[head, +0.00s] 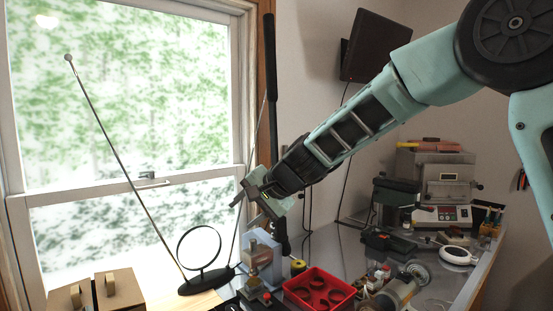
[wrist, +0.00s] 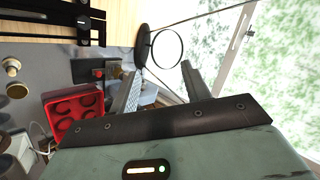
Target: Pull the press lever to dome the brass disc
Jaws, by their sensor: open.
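My gripper (head: 252,207) is open and empty, raised above the left end of the bench. In the wrist view its two fingers (wrist: 157,78) stand apart with nothing gripped between them. A small grey-blue device with brass-coloured and red parts (head: 262,250), possibly the press, stands on the bench below my gripper. A tall black upright bar (head: 270,60) rises behind my gripper beside the window; I cannot tell whether it is the press lever. My gripper hides part of it. I cannot make out the brass disc in either view.
A loop antenna (head: 207,277) with long thin rods stands left of the device, by the window. A red tray (head: 318,287) with round wells sits to its right. Tools, a white round item (head: 457,256) and a machine with a display (head: 441,214) crowd the right side.

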